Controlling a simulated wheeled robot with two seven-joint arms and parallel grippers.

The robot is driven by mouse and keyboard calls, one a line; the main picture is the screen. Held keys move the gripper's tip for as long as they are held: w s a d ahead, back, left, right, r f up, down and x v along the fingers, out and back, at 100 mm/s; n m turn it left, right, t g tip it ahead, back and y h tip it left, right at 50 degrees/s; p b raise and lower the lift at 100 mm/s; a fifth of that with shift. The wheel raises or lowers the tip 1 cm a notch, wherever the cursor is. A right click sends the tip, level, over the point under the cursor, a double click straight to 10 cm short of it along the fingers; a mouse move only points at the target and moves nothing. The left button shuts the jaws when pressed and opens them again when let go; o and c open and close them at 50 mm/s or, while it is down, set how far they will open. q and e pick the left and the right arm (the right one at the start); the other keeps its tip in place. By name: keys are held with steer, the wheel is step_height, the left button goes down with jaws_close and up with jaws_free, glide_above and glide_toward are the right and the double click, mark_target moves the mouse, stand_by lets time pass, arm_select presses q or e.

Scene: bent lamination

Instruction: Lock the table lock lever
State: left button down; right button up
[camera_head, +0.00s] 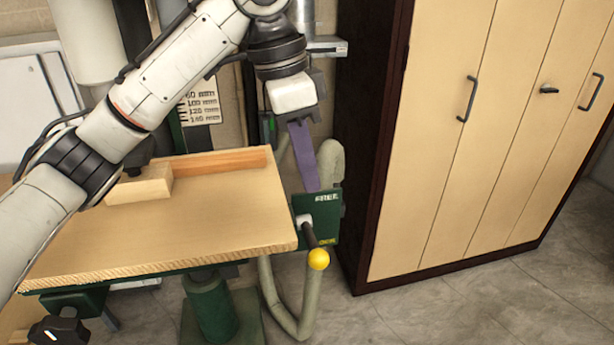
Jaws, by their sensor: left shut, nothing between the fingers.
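The lock lever (310,236) is a short dark rod ending in a yellow ball knob (318,259). It comes out of a green box (322,208) at the right edge of the wooden table (215,215) and slopes down and slightly right. My left arm reaches across the table from the left. My left gripper (310,184) points down with its purple fingers shut and empty. In the picture its tips are just above the green box; whether they touch it is unclear. My right gripper is not in view.
Wooden blocks (140,186) and a wooden fence (220,161) are on the table's back part. A grey hose (330,165) curves behind the green box. A tall wooden cabinet (450,150) stands close on the right. The floor below the lever is partly open.

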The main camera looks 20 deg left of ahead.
arm_select(q)
steer(key=b, duration=0.1)
glide_toward(314, 243)
steer(key=x, duration=0.2)
steer(key=d+x, duration=0.1)
steer(key=x, duration=0.2)
steer(key=shift+w, duration=0.15)
steer(key=shift+f, duration=0.6)
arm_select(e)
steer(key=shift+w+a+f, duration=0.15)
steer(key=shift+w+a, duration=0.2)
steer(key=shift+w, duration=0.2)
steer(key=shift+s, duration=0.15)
